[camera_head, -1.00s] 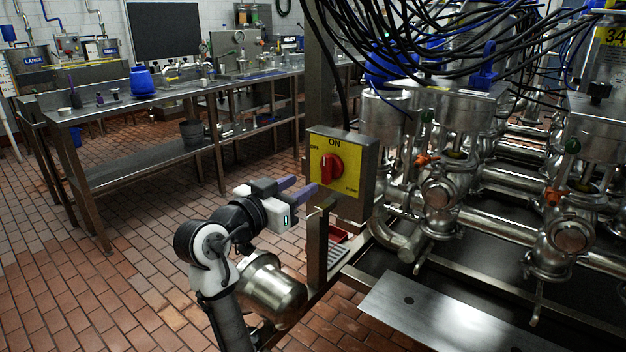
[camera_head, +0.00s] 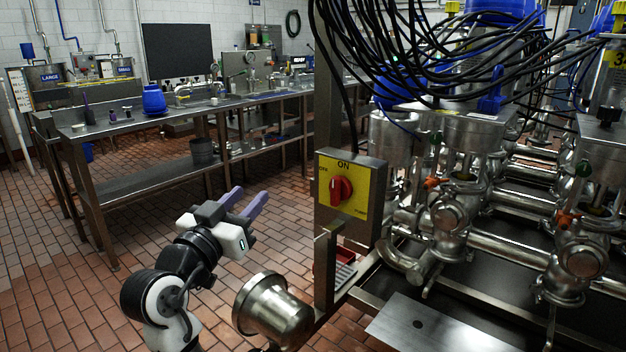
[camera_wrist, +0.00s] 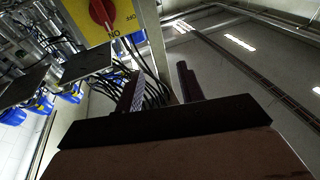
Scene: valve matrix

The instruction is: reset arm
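My gripper (camera_head: 244,202) is in the head view, left of the switch box and apart from it. Its two purple fingers are spread with a gap between them and nothing in it. In the wrist view the two dark fingers (camera_wrist: 160,90) also stand apart and empty. The yellow switch panel (camera_head: 359,196) with a red rotary knob (camera_head: 341,189) is on a metal box on a post. The knob's grip stands about upright, towards the ON label. In the wrist view the red knob (camera_wrist: 102,11) shows at the top left, upside down.
A steel pipe end (camera_head: 272,308) stands just right of my forearm. The valve matrix (camera_head: 460,205) with pipes and hanging black cables fills the right side. A long steel bench (camera_head: 125,125) runs along the back left. The tiled floor between bench and arm is clear.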

